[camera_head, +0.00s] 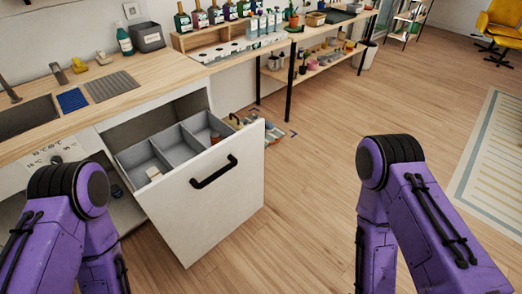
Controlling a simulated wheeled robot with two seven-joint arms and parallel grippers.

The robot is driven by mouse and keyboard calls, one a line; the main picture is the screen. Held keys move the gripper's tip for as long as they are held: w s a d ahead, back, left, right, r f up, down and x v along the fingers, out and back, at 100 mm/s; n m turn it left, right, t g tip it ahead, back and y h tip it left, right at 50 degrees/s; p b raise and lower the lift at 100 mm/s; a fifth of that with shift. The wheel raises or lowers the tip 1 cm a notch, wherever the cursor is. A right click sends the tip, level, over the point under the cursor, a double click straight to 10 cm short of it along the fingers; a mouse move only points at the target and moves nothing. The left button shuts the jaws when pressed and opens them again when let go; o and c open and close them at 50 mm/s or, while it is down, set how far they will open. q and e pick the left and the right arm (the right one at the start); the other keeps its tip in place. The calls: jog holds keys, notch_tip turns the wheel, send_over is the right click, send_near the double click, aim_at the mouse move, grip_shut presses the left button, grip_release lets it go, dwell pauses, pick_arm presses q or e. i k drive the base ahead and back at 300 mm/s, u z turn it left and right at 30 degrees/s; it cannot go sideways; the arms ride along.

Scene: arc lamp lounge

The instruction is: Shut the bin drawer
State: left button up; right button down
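The bin drawer (225,213) stands pulled out from under the wooden counter. Its tall white front carries a black bar handle (213,171) and faces me. Inside are grey bins (180,146) side by side, with a small pale item in the near one and a brown round item in the far one. My two purple arms come in from the lower left and lower right, on either side of the drawer front. Both bend down out of the picture, so neither gripper shows. Nothing of mine is seen touching the handle.
The counter (135,85) holds a sink, a blue cloth (71,100), a grey caddy (147,37) and a bottle rack. Small items lie on a floor mat (270,132) behind the drawer. Wooden floor (310,190) is clear to the drawer's right.

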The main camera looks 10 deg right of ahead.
aim_at(204, 192)
jog(key=z, duration=0.2)
jog(key=i, duration=1)
jog(key=u, duration=0.3)
